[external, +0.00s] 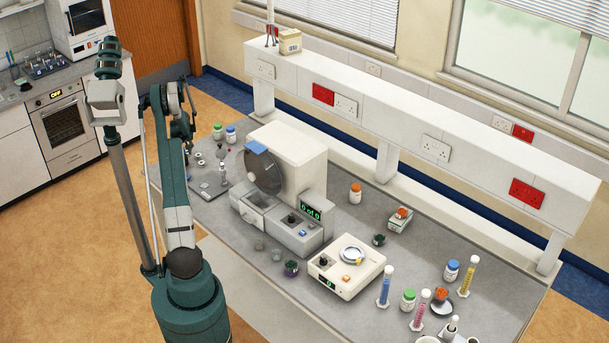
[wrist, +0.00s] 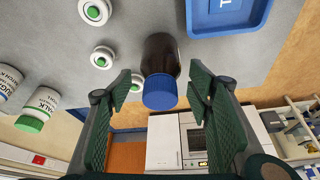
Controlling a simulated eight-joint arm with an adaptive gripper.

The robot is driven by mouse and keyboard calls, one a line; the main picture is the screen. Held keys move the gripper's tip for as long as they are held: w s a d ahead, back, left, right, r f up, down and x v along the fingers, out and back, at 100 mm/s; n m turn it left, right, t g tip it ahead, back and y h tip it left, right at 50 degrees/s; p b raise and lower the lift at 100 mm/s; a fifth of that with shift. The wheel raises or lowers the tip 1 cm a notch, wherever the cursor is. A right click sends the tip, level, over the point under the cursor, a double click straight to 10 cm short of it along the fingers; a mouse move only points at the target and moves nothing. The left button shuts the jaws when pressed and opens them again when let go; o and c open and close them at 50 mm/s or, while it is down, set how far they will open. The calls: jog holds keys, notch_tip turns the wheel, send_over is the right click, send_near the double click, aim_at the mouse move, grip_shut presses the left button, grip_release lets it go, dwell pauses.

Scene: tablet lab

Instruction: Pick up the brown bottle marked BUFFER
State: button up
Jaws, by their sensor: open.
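A dark brown bottle (wrist: 160,52) with a blue cap (wrist: 160,93) stands on the grey bench in the wrist view. No BUFFER marking can be read on it. My gripper (wrist: 163,90) is open, with one green finger on each side of the capped end. Gaps show between both fingers and the bottle. In the external view my gripper (external: 180,112) is at the far left end of the bench, partly hidden by my arm. I cannot make out the brown bottle there.
Small white round items with green tops (wrist: 101,57) stand left of the bottle, one close behind my left finger. White bottles, one with a green cap (wrist: 38,108), are further left. A blue tray (wrist: 205,28) is to the right. A large white machine (external: 290,160) occupies the mid-bench.

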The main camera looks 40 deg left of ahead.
jog(key=shift+x, duration=1.9)
jog(key=shift+c, duration=0.7)
jog(key=c, duration=1)
